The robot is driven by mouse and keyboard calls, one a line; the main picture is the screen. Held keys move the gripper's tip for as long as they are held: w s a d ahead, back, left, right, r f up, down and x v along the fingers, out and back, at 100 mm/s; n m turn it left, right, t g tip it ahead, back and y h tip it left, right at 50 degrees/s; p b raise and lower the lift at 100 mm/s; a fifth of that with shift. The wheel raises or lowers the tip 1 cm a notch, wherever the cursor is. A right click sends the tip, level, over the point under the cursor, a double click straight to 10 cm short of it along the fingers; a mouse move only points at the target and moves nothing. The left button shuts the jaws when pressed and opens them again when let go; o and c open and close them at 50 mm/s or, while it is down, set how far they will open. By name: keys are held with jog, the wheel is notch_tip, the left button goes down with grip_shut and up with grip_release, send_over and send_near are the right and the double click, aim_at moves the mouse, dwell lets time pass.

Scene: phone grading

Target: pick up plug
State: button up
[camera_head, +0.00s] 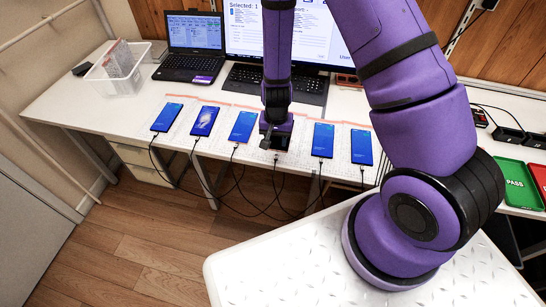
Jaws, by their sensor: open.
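My gripper (270,142) hangs over the front edge of the white desk, pointing down. It is open, but its fingers are small and dark here. A black cable with a small plug end (276,156) shows just below and beside the gripper. I cannot tell whether the fingers are around the plug or apart from it. Other black cables run to the lower ends of several blue-screened phones, such as the one left of my gripper (242,126) and the one right of it (323,140). Whatever lies directly behind my gripper is hidden.
The white desk (60,105) holds a laptop (193,45), a monitor (330,40), a keyboard (312,88) and a white basket (112,78). A green PASS tray (520,185) is at right. Cables hang loosely before the desk's front edge.

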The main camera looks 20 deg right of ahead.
aim_at(276, 158)
jog(key=shift+s+f, duration=0.15)
jog(key=shift+f, duration=3.9)
jog(key=shift+f, duration=0.2)
grip_shut()
